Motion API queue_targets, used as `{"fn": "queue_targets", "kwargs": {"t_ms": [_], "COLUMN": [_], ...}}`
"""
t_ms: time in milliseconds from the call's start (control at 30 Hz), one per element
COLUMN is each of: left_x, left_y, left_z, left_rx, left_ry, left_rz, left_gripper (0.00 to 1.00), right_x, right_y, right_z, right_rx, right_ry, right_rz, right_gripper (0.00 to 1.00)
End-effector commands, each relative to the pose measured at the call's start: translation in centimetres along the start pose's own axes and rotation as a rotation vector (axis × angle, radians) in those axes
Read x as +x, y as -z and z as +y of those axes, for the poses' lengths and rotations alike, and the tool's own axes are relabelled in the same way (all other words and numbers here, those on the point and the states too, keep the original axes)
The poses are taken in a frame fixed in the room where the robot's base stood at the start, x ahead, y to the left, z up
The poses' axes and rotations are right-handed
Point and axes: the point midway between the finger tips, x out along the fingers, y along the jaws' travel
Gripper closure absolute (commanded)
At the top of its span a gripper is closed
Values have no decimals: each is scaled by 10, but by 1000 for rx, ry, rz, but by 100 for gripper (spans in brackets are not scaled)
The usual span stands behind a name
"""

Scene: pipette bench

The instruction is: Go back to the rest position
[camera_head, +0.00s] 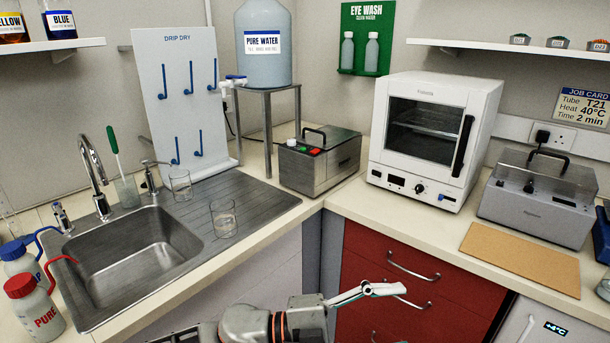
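My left arm comes in from the bottom left, in front of the counter. My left gripper (378,291) is at the bottom centre, low in front of the red drawers (365,256). It is seen side-on, and I cannot tell whether its fingers are apart or together. No object shows in it. It is clear of the worktop items. My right gripper is not in view.
A steel sink (135,255) with two glass beakers on its drainboard (262,200) is at left. Red-capped (35,306) and blue-capped (22,262) bottles stand by it. A metal bath (318,165), white oven (432,140), second unit (540,200) and tan board (520,258) line the counter.

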Motion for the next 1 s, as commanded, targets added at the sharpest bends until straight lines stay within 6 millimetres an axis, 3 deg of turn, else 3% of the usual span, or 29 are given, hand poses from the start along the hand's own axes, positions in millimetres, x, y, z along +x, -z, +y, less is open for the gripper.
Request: {"fn": "queue_targets", "kwargs": {"t_ms": [233, 367, 467, 567, 733, 867, 1000], "left_x": [-29, -64, -99, -140, -220, -281, -335], "left_y": [-34, -65, -89, -110, -131, -129, -113], "left_z": [-15, -5, 14, 44, 118, 184, 246], "left_rx": [-238, -366, -469, -573, -752, -880, -988], "left_ry": [328, 467, 558, 633, 723, 758, 768], "left_rz": [-181, -317, -436, -567, -811, -993, -1155], "left_gripper": [37, 37, 37, 37, 37, 37, 37], "right_x": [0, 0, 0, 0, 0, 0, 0], "right_y": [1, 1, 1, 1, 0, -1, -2], "right_z": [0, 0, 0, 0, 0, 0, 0], "right_rx": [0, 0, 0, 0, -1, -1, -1], "right_ry": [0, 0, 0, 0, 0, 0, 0], "right_rz": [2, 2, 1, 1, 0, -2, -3], "right_gripper": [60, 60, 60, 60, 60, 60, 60]}}
